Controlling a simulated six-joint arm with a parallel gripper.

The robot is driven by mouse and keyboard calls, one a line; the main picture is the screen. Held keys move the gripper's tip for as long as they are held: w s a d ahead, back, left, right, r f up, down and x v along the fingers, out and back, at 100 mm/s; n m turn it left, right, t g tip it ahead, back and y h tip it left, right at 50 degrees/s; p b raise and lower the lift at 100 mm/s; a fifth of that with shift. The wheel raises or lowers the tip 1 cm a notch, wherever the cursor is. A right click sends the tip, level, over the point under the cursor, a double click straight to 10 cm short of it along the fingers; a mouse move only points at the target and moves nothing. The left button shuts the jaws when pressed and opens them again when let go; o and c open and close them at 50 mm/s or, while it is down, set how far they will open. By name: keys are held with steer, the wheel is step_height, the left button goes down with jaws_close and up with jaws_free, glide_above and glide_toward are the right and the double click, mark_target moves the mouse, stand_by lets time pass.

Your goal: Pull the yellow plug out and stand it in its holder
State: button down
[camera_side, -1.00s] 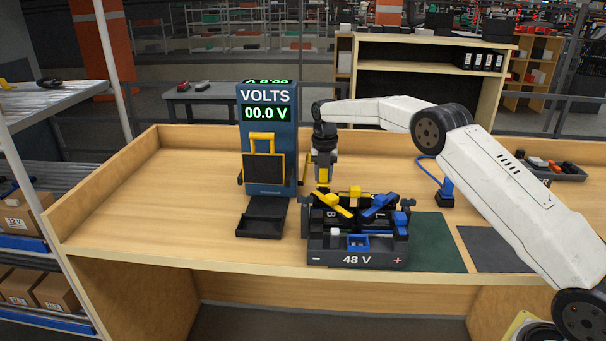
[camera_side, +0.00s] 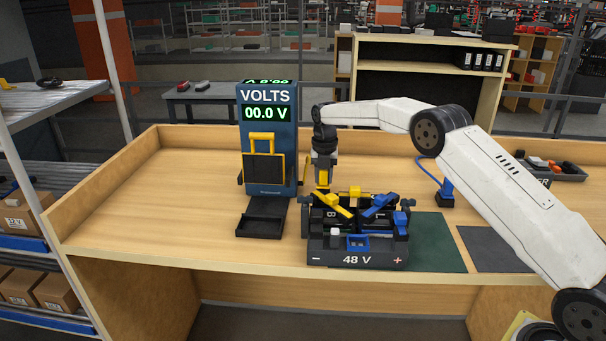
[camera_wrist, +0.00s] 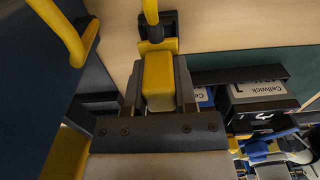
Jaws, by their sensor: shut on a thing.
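My gripper (camera_side: 323,186) points down at the back left corner of the 48 V battery unit (camera_side: 323,255). In the wrist view, my gripper (camera_wrist: 158,85) is shut on the yellow plug (camera_wrist: 158,78), with a dark finger on each side. The plug also shows as yellow below my wrist in the side view (camera_side: 323,177). A yellow cable (camera_wrist: 151,12) and a black and yellow piece (camera_wrist: 157,45) lie just beyond it. I cannot tell whether the plug's lower end is still seated, or which piece is its holder.
Yellow levers (camera_side: 331,204) and blue levers (camera_side: 380,204) sit close by on the battery unit. The blue VOLTS meter (camera_side: 270,110), reading 00.0 V, stands close at left. A blue plug (camera_side: 446,188) stands upright at right. The left bench top (camera_side: 185,190) is clear.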

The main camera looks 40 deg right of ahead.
steer(key=shift+f, duration=1.05)
steer(key=shift+c, duration=1.6)
jaws_free()
steer(key=shift+r, duration=3.95)
steer(key=shift+r, duration=0.1)
